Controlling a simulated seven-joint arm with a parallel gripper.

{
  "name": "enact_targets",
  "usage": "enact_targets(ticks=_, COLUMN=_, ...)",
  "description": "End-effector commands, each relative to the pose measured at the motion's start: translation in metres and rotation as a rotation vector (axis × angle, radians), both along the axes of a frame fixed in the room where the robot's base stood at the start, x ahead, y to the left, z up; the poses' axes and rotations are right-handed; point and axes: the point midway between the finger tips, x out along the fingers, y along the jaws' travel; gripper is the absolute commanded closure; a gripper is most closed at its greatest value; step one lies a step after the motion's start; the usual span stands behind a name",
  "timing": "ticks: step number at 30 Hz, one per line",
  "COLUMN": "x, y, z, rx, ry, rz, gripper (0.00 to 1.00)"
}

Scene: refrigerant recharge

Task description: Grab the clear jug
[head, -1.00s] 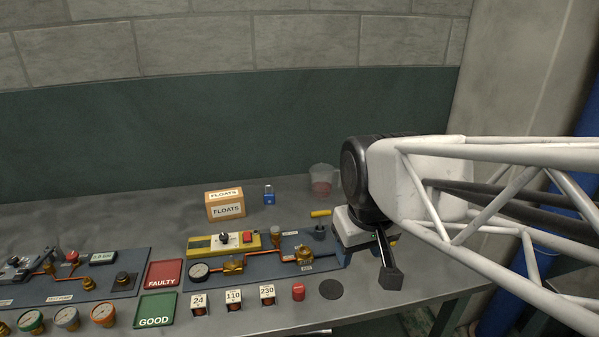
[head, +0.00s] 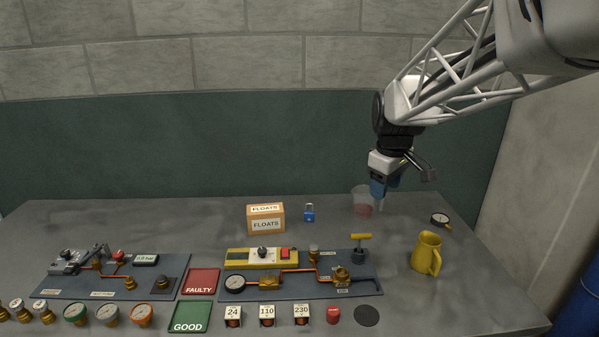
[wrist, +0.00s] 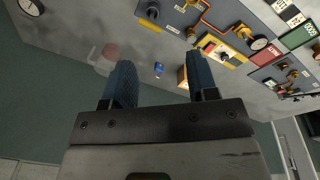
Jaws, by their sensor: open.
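The clear jug (head: 361,207) stands upright at the back right of the bench, with reddish liquid low inside it. My gripper (head: 384,186) is just right of the jug in the head view and hides part of its right side. Its blue fingers are apart with nothing between them. In the wrist view, the gripper (wrist: 161,78) has its two fingers wide apart. The jug there is a faint pinkish round shape (wrist: 110,51) beyond the left finger, outside the gap. The gap between gripper and jug is hard to judge.
A yellow jug (head: 425,254) and a dial gauge (head: 440,220) stand to the right. A blue padlock (head: 309,213) and a FLOATS box (head: 265,219) stand left of the clear jug. Pipe-and-gauge panels (head: 235,293) fill the front. Bare bench lies around the clear jug.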

Motion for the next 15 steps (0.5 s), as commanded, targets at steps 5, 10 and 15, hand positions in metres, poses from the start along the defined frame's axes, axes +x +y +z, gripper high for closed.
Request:
enact_targets(ticks=5, x=0.047, y=-0.013, z=-0.008, rx=-0.012, ry=0.018, rz=0.099, gripper=0.47)
enact_targets(ticks=10, x=0.089, y=-0.024, z=-0.018, rx=-0.021, ry=0.034, rz=0.197, gripper=0.47)
enact_targets(ticks=15, x=0.131, y=-0.038, z=-0.031, rx=-0.03, ry=0.049, rz=0.296, gripper=0.47)
